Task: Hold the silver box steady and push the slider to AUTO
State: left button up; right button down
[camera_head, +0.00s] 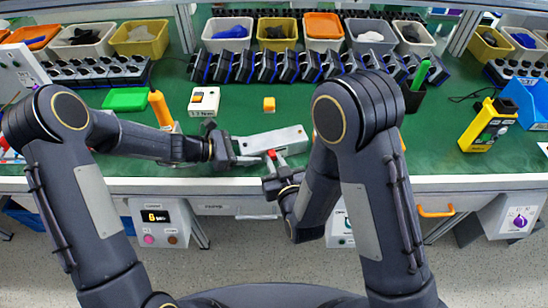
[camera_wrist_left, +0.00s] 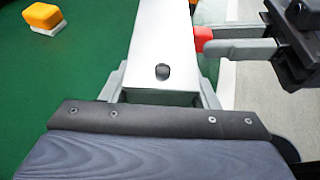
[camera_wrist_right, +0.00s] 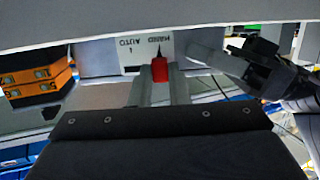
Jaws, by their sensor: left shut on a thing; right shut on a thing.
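The silver box (camera_head: 278,141) lies on the green table near its front edge. My left gripper (camera_head: 238,160) is shut on the box's left end; in the left wrist view its fingers stand on both sides of the box (camera_wrist_left: 160,30). The red slider (camera_wrist_right: 160,70) sticks out of the box's front face, below the upside-down HAND and AUTO lettering (camera_wrist_right: 142,46), nearer HAND. My right gripper (camera_wrist_right: 161,88) is shut on the slider, with a fingertip on each side. The slider also shows in the left wrist view (camera_wrist_left: 202,38).
A green tray (camera_head: 125,99) lies at the left, and a yellow device (camera_head: 488,125) stands at the right. Bins and a black rack line the back.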

aim_at(281, 150)
jog(key=shift+w+d, duration=0.1)
jog(key=shift+d, duration=0.15)
jog(key=shift+w+d, duration=0.1)
jog(key=shift+d, duration=0.25)
jog(key=shift+w+d, duration=0.25)
jog(key=shift+d, duration=0.6)
jog(key=c, duration=1.4)
grip_release()
jog(key=shift+v, duration=2.5)
pick_arm(q)
jog(key=o, duration=1.1)
